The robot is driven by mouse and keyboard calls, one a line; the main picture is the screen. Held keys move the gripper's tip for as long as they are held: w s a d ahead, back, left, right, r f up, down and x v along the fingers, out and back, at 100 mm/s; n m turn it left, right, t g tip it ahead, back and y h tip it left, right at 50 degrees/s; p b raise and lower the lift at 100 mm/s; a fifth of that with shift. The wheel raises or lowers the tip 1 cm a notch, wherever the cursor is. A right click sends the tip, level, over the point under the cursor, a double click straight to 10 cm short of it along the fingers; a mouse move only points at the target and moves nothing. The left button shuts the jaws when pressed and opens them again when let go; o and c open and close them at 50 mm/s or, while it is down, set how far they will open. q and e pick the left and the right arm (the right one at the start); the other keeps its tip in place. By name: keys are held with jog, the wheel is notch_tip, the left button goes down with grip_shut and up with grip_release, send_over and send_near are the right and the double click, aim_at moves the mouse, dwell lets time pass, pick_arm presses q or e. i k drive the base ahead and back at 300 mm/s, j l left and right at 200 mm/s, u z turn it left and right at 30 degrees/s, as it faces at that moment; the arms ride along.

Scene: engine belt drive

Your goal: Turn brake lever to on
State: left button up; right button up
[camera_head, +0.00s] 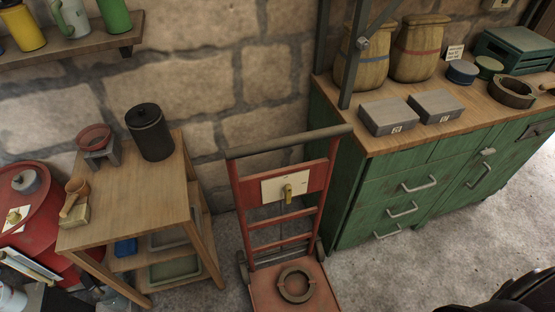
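The lever hangs roughly downward. Any marks on the plate are too small to read, so I cannot tell its on side. Another small yellowish handle (13,216) is on a white plate on a round red object at the far left. I cannot tell from labels which one is the brake lever. Neither of my grippers is in view.
The hand truck stands between a wooden side table (135,210) and a green cabinet (360,190). A dark ring (295,286) lies on its footplate. Grey boxes (388,116) and barrels sit on the cabinet top. The floor (440,235) in front of the cabinet is clear.

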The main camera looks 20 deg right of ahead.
aim_at(287, 189)
jog(key=j+z, duration=0.7)
jog(key=i+j, duration=0.05)
jog(key=j, duration=0.05)
